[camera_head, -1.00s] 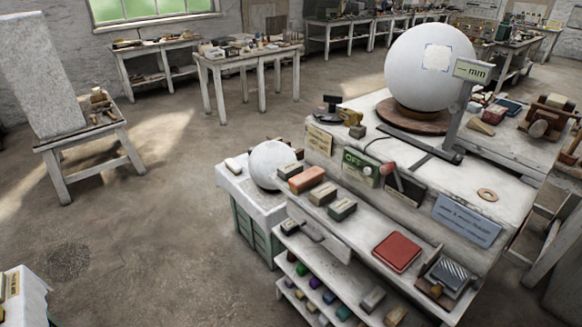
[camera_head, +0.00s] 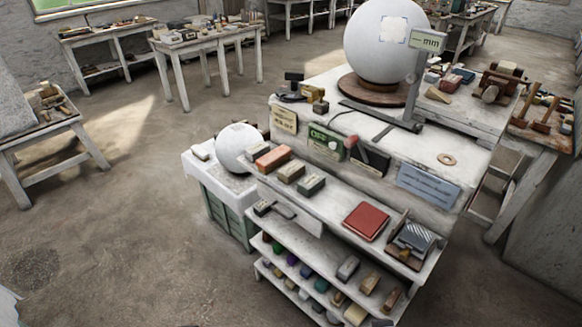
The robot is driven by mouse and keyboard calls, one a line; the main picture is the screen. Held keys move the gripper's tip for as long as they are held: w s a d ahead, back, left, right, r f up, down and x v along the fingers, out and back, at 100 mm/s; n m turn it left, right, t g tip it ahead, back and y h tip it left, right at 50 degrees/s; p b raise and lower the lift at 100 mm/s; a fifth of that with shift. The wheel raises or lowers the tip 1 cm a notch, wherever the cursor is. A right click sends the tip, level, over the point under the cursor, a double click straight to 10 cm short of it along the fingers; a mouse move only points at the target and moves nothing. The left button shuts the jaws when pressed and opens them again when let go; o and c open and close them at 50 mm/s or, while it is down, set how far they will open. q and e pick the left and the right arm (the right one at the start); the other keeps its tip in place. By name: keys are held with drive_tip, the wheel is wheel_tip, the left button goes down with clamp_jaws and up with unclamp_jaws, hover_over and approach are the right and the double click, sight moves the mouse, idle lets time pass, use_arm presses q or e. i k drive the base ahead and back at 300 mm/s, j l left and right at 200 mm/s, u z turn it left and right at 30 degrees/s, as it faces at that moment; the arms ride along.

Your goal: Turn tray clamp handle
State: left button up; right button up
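A small tray (camera_head: 428,262) with a grey striped block in it sits at the right end of the upper shelf of the white workbench. Small dark and yellowish parts are at its front edge; I cannot tell whether one is the clamp handle. A grey bar-like handle (camera_head: 280,209) lies at the left front of the shelf. A lever with a red knob (camera_head: 352,141) is on the bench's front panel, beside a green OFF sign (camera_head: 325,138). Neither of my grippers is in view.
A large white sphere (camera_head: 382,45) stands on a round brown base on the bench, beside a gauge marked mm (camera_head: 427,40). A smaller sphere (camera_head: 238,148) is on a side stand. A red block (camera_head: 366,221) and several small blocks fill the shelves.

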sight(490, 93)
drive_tip(key=z, duration=1.3)
drive_tip(key=u, duration=0.65)
drive_tip(key=i+l+u, duration=0.1)
drive_tip(key=l+u, duration=0.9)
drive_tip(key=k+l+u, duration=0.1)
drive_tip(key=l+u, duration=0.35)
drive_tip(key=l, duration=0.85)
drive_tip(key=k+l, duration=0.15)
drive_tip(key=l, duration=0.2)
drive_tip(key=l+u, duration=0.1)
drive_tip(key=l, duration=0.3)
drive_tip(key=k, duration=0.05)
